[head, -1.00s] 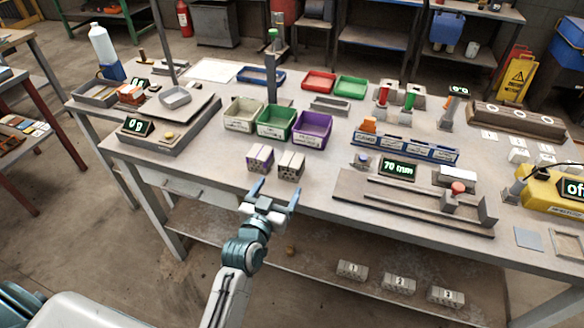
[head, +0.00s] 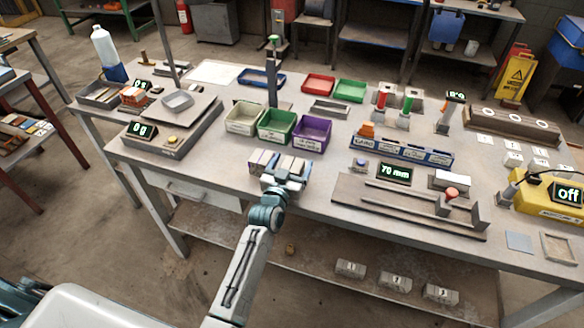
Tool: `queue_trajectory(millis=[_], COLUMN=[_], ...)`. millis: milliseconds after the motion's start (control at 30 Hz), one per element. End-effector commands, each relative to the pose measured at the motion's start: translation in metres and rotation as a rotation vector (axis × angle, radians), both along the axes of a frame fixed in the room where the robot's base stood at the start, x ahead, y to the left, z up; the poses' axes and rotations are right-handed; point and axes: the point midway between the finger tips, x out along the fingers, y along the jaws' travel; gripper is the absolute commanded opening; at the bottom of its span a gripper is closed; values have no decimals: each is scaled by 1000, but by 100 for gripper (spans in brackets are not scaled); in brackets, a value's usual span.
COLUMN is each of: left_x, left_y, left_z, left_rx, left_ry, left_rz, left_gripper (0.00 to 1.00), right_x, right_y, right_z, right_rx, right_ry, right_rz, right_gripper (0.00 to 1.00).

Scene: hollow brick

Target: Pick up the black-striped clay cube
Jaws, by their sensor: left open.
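Two small clay cubes sit side by side on the near part of the workbench, in front of the bins. The left cube (head: 260,158) is pale with purple marks. The right cube (head: 291,161) is pale beige-grey; its dark marks make it look like the black-striped one, though the stripes are too small to be sure. My left gripper (head: 287,168) is open at the right cube, its fingers seeming to lie on either side of it. The gripper hides the near faces of the right cube. I cannot tell whether the fingers touch it. My right gripper is not seen.
White (head: 245,115), green (head: 276,125) and purple (head: 312,132) bins stand just behind the cubes. A scale (head: 150,133) is to the left. A measuring fixture (head: 408,208) with a "70 mm" display is to the right. The bench is bare between cubes and fixture.

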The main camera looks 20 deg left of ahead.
Motion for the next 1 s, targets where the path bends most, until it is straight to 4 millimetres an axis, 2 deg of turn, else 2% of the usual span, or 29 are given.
queue_trajectory(millis=[233,500,833,1000], left_x=[1,1,1,1], left_y=[0,0,0,0], left_z=[0,-1,3,17], left_rx=[0,0,0,0], left_ry=[0,0,-2,-4], left_rz=[0,0,0,0], left_gripper=[80,28,28,28], right_x=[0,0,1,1], right_y=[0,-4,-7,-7], right_z=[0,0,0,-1], right_rx=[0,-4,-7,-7], right_ry=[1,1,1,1], right_rz=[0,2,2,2], right_gripper=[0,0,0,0])
